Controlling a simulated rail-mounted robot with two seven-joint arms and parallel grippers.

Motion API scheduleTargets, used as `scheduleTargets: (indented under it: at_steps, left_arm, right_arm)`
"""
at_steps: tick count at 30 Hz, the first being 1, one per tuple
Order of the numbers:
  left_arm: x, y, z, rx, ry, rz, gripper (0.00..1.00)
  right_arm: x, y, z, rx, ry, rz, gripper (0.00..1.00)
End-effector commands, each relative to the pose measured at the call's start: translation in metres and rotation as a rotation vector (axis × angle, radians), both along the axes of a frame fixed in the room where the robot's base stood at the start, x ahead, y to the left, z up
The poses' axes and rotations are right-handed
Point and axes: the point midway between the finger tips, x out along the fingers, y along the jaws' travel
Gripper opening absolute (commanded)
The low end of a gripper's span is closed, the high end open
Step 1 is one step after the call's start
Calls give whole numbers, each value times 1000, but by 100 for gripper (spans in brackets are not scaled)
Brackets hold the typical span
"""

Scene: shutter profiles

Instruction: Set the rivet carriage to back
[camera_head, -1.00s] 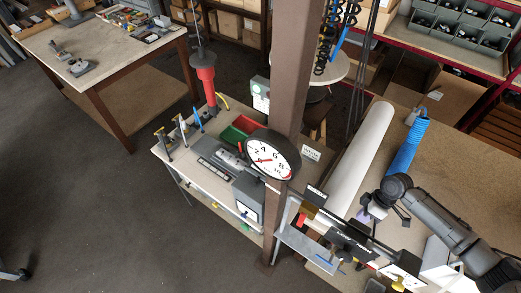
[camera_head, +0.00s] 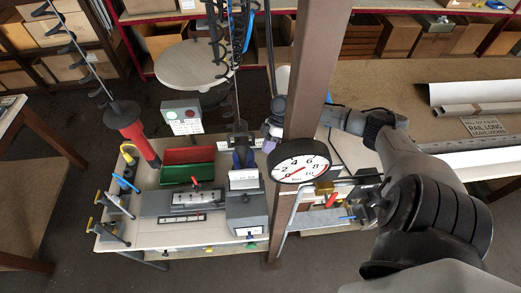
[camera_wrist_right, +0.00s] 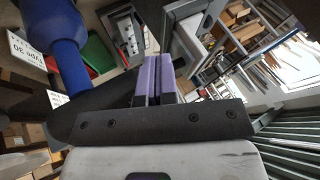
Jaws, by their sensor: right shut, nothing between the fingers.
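No label that I can read names the rivet carriage. A low grey slide fixture (camera_head: 158,203) with a marked plate (camera_head: 197,197) and a small red lever (camera_head: 195,181) lies on the bench; I cannot tell whether it is the carriage. A grey box unit (camera_head: 246,208) stands to its right. My right gripper (camera_head: 268,146) is behind and above the bench, just left of the post, partly hidden. Its purple fingers (camera_wrist_right: 153,80) are together and empty in the right wrist view, apart from the bench fixtures. My left gripper is not in view.
A brown post (camera_head: 299,95) with a round dial (camera_head: 300,168) stands in front of my right arm. A red tool (camera_head: 132,130) hangs at the left. Green (camera_head: 187,174) and red (camera_head: 190,155) bins sit behind the slide fixture.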

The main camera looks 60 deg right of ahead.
Motion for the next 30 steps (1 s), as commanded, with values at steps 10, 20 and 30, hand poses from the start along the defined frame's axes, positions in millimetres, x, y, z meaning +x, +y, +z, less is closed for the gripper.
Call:
scheduleTargets:
  at_steps: [10, 20, 30]
  left_arm:
    - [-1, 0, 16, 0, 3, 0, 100]
    - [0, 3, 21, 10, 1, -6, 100]
    - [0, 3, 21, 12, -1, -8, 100]
  right_arm:
    - [3, 34, -41, 2, 0, 0, 0]
    - [4, 48, -62, 0, 1, 1, 0]
    - [4, 49, -64, -1, 1, 1, 0]
